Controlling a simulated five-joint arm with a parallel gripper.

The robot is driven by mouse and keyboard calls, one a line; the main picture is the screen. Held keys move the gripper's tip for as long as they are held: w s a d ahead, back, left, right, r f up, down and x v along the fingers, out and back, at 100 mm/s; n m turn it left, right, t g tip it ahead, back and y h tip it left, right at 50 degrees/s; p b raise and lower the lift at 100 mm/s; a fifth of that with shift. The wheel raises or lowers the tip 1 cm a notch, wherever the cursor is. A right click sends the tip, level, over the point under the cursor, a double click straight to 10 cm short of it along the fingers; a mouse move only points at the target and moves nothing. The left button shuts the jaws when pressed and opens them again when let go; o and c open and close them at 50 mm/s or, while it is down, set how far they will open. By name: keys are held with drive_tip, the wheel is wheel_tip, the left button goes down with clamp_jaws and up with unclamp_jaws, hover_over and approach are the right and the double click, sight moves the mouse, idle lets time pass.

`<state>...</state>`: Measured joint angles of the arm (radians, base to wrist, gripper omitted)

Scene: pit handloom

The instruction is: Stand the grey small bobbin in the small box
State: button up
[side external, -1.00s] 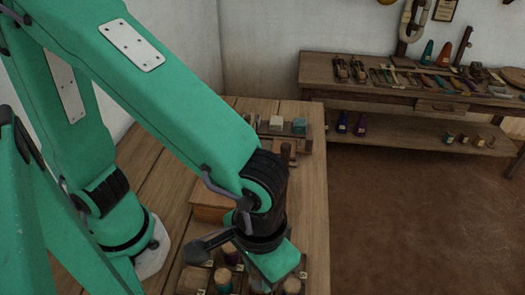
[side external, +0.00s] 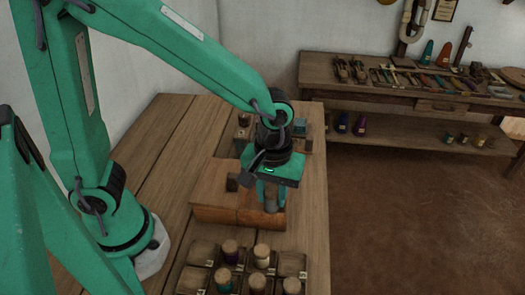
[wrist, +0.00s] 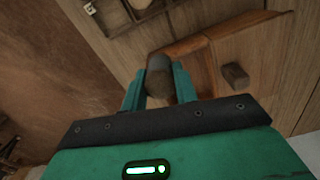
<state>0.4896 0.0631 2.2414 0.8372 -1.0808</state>
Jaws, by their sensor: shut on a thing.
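My gripper (side external: 271,193) is shut on a grey-brown bobbin, the grey small bobbin (wrist: 158,76), which also shows between the fingers in the side view (side external: 271,203). The bobbin hangs roughly upright. In the side view it overlaps the right part of a low wooden box (side external: 213,213); I cannot tell its height above the box. The box has a dark knob (side external: 232,182) on its left part. In the wrist view the knob (wrist: 235,75) is right of the bobbin. My gripper hides part of the box, so its inside is unclear.
A compartmented wooden tray (side external: 201,252) holds several bobbins at the front, with some empty cells. A rack with small blocks (side external: 300,126) stands behind my gripper. The table's left side (side external: 165,150) is clear. A tool-covered bench (side external: 420,82) is farther back.

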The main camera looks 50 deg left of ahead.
drive_tip(key=shift+w+a+f+n, duration=0.35)
drive_tip(key=shift+w+a+f, duration=0.05)
drive_tip(key=shift+a+f, duration=0.5)
drive_tip(key=shift+w+a+f+n, duration=0.4)
drive_tip(key=shift+a+f, duration=0.45)
drive_tip(key=shift+a, duration=0.15)
drive_tip(key=shift+w+a+f+n, duration=0.35)
drive_tip(key=shift+a+f, duration=0.5)
drive_tip(key=shift+a, duration=0.1)
drive_tip(key=shift+f, duration=0.1)
drive_tip(key=shift+f, duration=1.65)
drive_tip(key=shift+f, duration=0.1)
drive_tip(key=o, duration=1)
drive_tip(key=shift+c, duration=0.2)
wheel_tip(320, 180, up, 12)
